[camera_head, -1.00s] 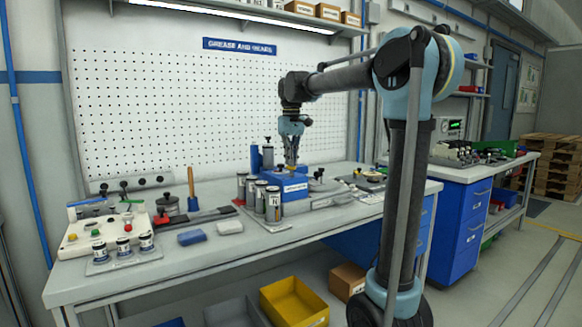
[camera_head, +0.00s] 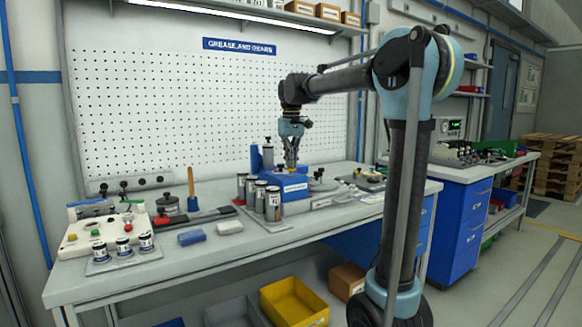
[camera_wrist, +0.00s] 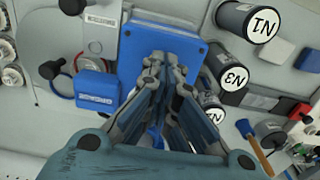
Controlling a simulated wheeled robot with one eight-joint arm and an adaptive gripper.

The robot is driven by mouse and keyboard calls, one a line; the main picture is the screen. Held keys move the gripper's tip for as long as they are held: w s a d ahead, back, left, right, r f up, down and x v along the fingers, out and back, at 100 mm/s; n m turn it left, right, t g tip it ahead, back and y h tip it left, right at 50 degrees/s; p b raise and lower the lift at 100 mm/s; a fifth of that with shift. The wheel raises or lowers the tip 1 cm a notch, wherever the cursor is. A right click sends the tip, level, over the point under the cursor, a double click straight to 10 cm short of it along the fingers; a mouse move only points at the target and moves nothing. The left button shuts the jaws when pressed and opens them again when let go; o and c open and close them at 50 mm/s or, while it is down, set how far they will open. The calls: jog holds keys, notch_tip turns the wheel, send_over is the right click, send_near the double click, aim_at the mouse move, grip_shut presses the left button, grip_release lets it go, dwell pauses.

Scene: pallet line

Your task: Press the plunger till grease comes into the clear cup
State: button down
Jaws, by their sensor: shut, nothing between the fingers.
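My gripper (camera_head: 291,166) points down over the blue unit (camera_head: 283,185) on the bench, its fingers together and empty. In the wrist view the fingertips (camera_wrist: 168,66) are over the top of the blue unit (camera_wrist: 140,44). I cannot make out a plunger apart from the fingers; they hide part of the unit's top. Whether they touch it is unclear. A smaller labelled blue block (camera_wrist: 97,88) sits beside the unit. I cannot pick out a clear cup or any grease.
Numbered cylinders (camera_wrist: 247,22) stand close beside the unit, also in the head view (camera_head: 273,203). A grey plate with black knobs (camera_wrist: 95,46) lies on its other side. A blue sponge-like block (camera_head: 191,238) lies towards the bench's front. A yellow bin (camera_head: 293,300) is below.

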jog(key=shift+r, duration=3.1)
jog(key=s+d+f+m, duration=0.2)
jog(key=s+d+f, duration=0.4)
jog(key=s+d, duration=0.2)
jog(key=s+d+f+m, duration=0.1)
jog(key=s+d+f, duration=0.3)
jog(key=s+f, duration=0.4)
jog(key=s+d+f+m+t, duration=0.1)
jog(key=s+d+f+m, duration=0.1)
jog(key=s+d+f, duration=0.3)
jog(key=s+d+f+m+t, duration=0.1)
jog(key=s+d+f, duration=0.3)
jog(key=s+f, duration=0.6)
notch_tip(320, 180, down, 7)
jog(key=shift+s+d+r+m, duration=0.2)
jog(key=shift+s+d+m, duration=0.1)
jog(key=shift+s, duration=0.1)
jog(key=shift+w+f, duration=0.2)
jog(key=shift+w, duration=0.25)
